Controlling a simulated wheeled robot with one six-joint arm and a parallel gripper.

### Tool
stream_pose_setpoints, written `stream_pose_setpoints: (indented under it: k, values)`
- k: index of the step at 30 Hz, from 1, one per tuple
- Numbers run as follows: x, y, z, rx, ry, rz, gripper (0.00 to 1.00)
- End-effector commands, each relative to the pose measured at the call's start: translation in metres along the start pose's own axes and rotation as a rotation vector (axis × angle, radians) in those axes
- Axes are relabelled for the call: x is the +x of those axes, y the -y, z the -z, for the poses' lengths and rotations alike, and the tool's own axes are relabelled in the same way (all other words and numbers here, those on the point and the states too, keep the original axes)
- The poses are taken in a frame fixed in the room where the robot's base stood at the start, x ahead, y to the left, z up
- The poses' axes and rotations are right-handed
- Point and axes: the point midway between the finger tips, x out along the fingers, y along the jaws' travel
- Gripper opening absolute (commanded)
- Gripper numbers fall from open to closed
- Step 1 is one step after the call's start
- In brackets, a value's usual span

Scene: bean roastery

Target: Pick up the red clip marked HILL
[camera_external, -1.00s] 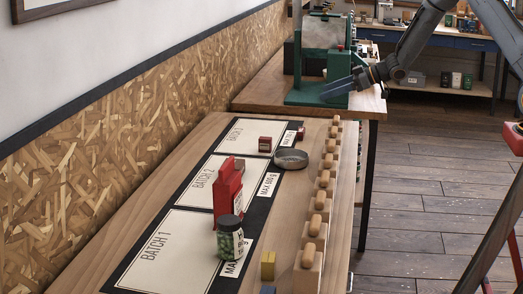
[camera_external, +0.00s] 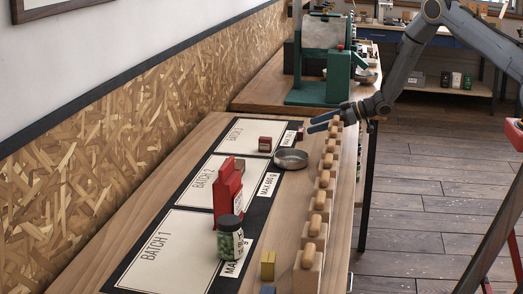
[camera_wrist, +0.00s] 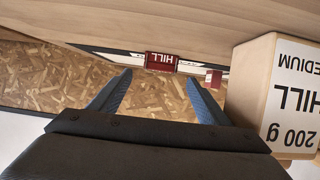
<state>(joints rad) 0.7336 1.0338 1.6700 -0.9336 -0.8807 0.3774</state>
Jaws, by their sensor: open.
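The red clip marked HILL (camera_wrist: 161,62) shows upside down in the wrist view, beyond and between my fingertips. In the camera_external view a small dark red piece at the far right corner of the BATCH 3 field looks like the same clip (camera_external: 300,134). My gripper (camera_external: 320,123) is open and empty, at the far end of the bench, just to the right of the clip. In the wrist view the open fingers (camera_wrist: 159,74) show a clear gap, with nothing between them.
A block labelled HILL MEDIUM 200 g (camera_wrist: 262,95) stands close on the right in the wrist view. A small red box (camera_external: 265,144) lies on the BATCH 3 field.

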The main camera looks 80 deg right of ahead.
Motion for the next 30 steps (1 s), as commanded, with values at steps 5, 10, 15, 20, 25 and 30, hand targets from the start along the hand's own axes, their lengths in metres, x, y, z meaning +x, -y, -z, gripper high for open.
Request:
stream_pose_setpoints:
  k: [5,10,15,20,25,30]
  values:
    - [0.016,0.000,-0.001,0.001,0.001,0.000,0.70]
    - [0.029,0.001,0.000,-0.001,0.001,0.001,0.70]
    - [0.054,0.001,0.000,-0.001,0.001,0.001,0.70]
    - [0.068,0.000,0.000,0.000,0.001,-0.001,0.70]
    - [0.070,0.000,-0.001,0.001,0.001,-0.001,0.70]
    - [0.070,0.000,0.000,0.001,0.001,-0.001,0.58]
